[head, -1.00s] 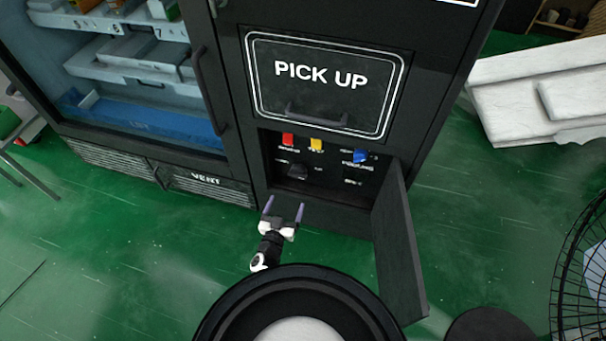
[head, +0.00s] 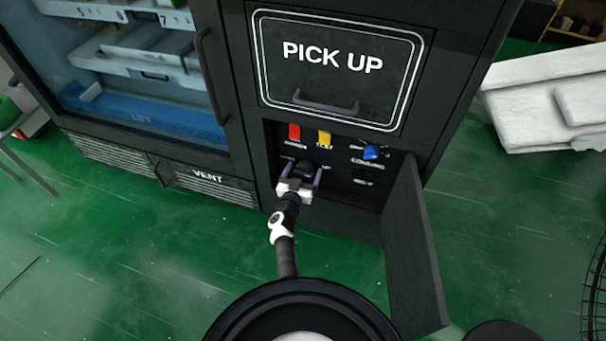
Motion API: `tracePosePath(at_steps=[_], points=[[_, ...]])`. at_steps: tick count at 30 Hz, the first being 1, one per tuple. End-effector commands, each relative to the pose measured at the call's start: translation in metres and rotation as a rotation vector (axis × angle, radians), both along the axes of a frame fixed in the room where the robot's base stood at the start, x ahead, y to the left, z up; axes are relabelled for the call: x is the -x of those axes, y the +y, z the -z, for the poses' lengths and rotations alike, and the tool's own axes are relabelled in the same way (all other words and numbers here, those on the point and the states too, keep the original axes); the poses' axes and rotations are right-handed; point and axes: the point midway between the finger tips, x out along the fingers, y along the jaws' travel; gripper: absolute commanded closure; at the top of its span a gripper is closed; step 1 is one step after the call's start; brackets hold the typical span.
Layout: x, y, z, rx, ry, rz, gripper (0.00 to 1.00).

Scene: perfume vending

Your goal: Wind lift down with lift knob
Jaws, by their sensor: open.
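A black knob (head: 306,168) sits in the recessed control panel below the PICK UP hatch, under the red and yellow switches. My gripper (head: 303,179) is open at the panel, with one purple finger on each side of the knob. I cannot tell whether the fingers touch it. The knob's label is hidden or too small to read. The blue lift platform (head: 150,120), marked LIFT, lies low behind the glass at the left.
A red switch (head: 294,132), a yellow switch (head: 324,138) and a blue knob (head: 371,152) share the panel. The open panel door (head: 413,245) sticks out at the right. The PICK UP hatch (head: 335,75) is shut above.

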Motion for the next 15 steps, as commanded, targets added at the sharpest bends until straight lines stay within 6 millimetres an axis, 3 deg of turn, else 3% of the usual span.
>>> tracePosePath(at_steps=[5,15], points=[[0.0001,-0.0003,-0.0002,0.000,0.001,0.000,0.15],[0.0004,-0.0002,0.0000,0.000,0.001,0.000,0.58]])
